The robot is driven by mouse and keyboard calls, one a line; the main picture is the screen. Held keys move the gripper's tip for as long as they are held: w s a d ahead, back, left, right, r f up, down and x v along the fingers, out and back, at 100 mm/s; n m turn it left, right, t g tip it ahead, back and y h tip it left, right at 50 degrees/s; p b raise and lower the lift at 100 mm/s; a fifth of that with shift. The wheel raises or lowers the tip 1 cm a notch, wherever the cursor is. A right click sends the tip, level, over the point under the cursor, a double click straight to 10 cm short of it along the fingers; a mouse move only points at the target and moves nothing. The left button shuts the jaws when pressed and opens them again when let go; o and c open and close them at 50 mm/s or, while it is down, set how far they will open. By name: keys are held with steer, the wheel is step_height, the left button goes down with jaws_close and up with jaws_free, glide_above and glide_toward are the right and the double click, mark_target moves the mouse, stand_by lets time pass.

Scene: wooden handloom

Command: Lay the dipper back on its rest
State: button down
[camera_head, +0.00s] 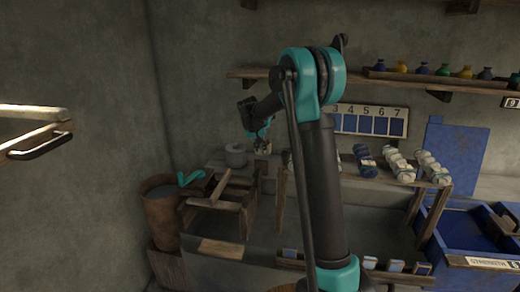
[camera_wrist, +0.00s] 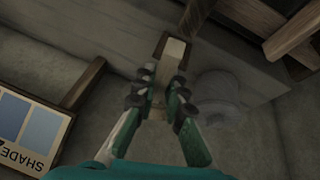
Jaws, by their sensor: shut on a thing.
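My gripper (camera_wrist: 160,98) is shut on a pale, narrow piece that I take to be the dipper (camera_wrist: 172,52). In the wrist view it sticks out beyond the fingertips and ends in a light face with a dark brown edge. In the head view my gripper (camera_head: 262,134) is small and high, above the wooden bench at the back, with a pale bit (camera_head: 263,148) just under the fingers. The rest of the dipper is hidden by the fingers or too small to tell. I cannot tell which wooden part is its rest.
Wooden rails (camera_head: 228,190) lie between. Bundled yarns (camera_head: 398,165) are at right.

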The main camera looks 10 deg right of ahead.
steer(key=w+d+f, duration=0.1)
steer(key=w+f, duration=0.1)
steer(key=w, duration=0.1)
steer(key=w+d+f, duration=0.1)
steer(key=w+f, duration=0.2)
steer(key=w+d+f, duration=0.1)
steer(key=w+f, duration=0.2)
steer(key=w, duration=0.1)
steer(key=shift+d, duration=0.1)
steer(key=shift+f, duration=0.7)
steer(key=c, duration=1.5)
jaws_free()
